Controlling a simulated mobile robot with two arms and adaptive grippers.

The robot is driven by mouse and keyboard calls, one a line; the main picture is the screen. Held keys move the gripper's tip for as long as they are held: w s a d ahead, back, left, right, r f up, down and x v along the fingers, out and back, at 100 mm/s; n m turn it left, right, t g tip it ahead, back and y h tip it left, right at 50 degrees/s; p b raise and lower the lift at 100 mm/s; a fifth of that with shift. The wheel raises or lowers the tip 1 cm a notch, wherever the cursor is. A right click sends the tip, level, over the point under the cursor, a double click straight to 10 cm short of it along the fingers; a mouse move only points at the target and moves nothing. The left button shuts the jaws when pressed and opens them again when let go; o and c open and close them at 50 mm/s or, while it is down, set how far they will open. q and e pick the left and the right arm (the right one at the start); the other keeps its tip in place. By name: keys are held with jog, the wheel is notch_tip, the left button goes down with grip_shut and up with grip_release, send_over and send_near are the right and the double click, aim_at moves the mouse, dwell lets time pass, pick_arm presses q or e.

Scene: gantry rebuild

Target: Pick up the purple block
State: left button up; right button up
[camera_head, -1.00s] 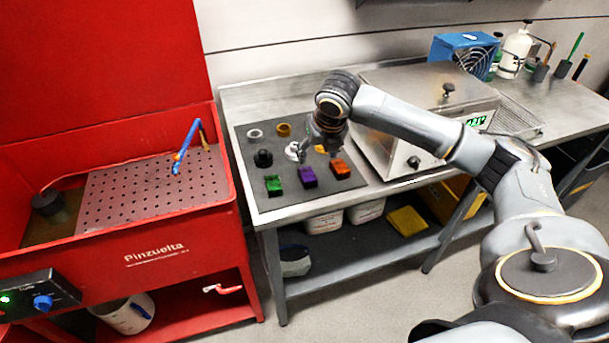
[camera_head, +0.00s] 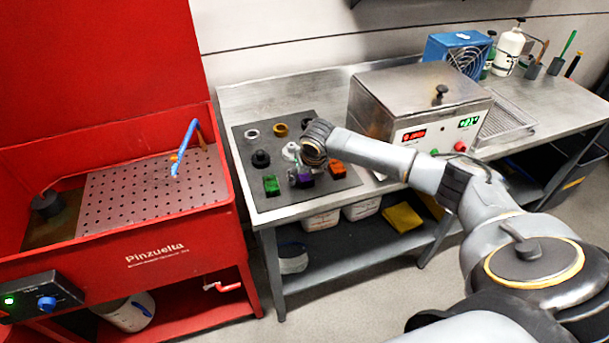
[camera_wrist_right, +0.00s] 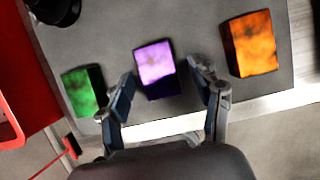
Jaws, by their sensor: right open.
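The purple block (camera_head: 304,181) stands on the dark mat (camera_head: 247,187) near the front edge of the steel bench, between a green block (camera_head: 271,186) and an orange block (camera_head: 336,169). My right gripper (camera_head: 302,175) is right above it and hides part of it. In the right wrist view the purple block (camera_wrist_right: 156,68) lies between the two open fingers of my right gripper (camera_wrist_right: 168,90), a little ahead of their tips. I see space on both sides of it, and the gripper holds nothing. My left gripper is not in view.
The green block (camera_wrist_right: 84,91) and orange block (camera_wrist_right: 251,44) flank the fingers. Behind are a black round part (camera_head: 261,159), a grey ring (camera_head: 252,134) and a gold ring (camera_head: 280,130). A steel bath (camera_head: 415,92) stands right, a red washing station (camera_head: 120,235) left.

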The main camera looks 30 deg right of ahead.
jog(key=shift+f, duration=0.1)
jog(key=shift+c, duration=0.4)
grip_shut()
